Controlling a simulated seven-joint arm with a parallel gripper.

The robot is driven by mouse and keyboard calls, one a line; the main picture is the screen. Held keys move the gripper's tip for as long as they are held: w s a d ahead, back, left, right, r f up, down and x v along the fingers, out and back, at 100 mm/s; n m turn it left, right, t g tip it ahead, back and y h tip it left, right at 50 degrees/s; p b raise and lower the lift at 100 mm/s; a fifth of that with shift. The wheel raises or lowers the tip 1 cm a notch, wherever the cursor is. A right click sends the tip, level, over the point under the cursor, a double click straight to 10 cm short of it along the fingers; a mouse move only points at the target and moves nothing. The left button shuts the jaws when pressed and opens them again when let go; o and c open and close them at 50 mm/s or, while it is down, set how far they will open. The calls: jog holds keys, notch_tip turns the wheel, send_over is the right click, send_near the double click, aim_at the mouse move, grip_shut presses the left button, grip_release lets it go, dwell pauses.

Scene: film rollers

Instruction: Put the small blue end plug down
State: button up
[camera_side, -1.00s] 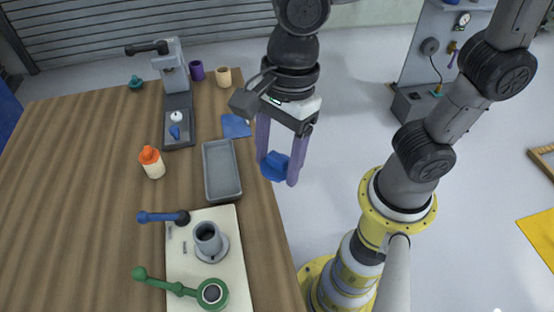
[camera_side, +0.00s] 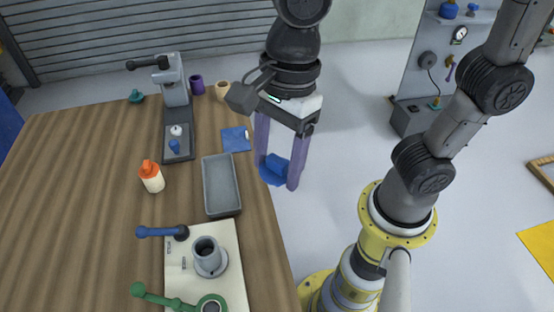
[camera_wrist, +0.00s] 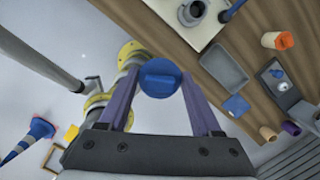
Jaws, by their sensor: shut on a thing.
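My gripper (camera_side: 278,172) is shut on the small blue end plug (camera_side: 274,168), which sits between the tips of its two purple fingers. The plug also shows in the wrist view (camera_wrist: 159,78) as a round blue disc with a raised bar across it. In the side view it appears just right of the wooden table's (camera_side: 95,200) right edge, above the grey floor. It seems to touch nothing except the fingers.
A grey tray (camera_side: 221,208) lies near the table's right edge, with a blue cloth (camera_side: 236,139) behind it. A press (camera_side: 176,110), an orange-capped bottle (camera_side: 151,178) and a pale board (camera_side: 176,272) with a grey flanged cylinder (camera_side: 208,257) stand on the table. The table's left part is clear.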

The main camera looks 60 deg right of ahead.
jog(key=shift+a, duration=0.1)
jog(key=shift+w+a+f+m, duration=0.15)
jog(key=shift+w+f+m, duration=0.45)
jog(key=shift+w+f, duration=0.3)
jog(key=w+d+f+m, duration=0.4)
jog(key=d+f+m, duration=0.2)
jog(key=d+f, duration=0.4)
send_over(221, 201)
jog(key=shift+t+h, duration=0.3)
jog(key=f, duration=0.9)
jog(key=shift+s+d+f, duration=0.25)
jog(key=shift+s+d, duration=0.05)
jog(key=shift+d, duration=0.05)
jog(key=shift+w+f, duration=0.15)
jog(key=shift+f, duration=0.1)
jog(key=shift+w+a+f, duration=0.1)
jog(key=shift+f, duration=1.5)
jog(key=shift+f, duration=0.1)
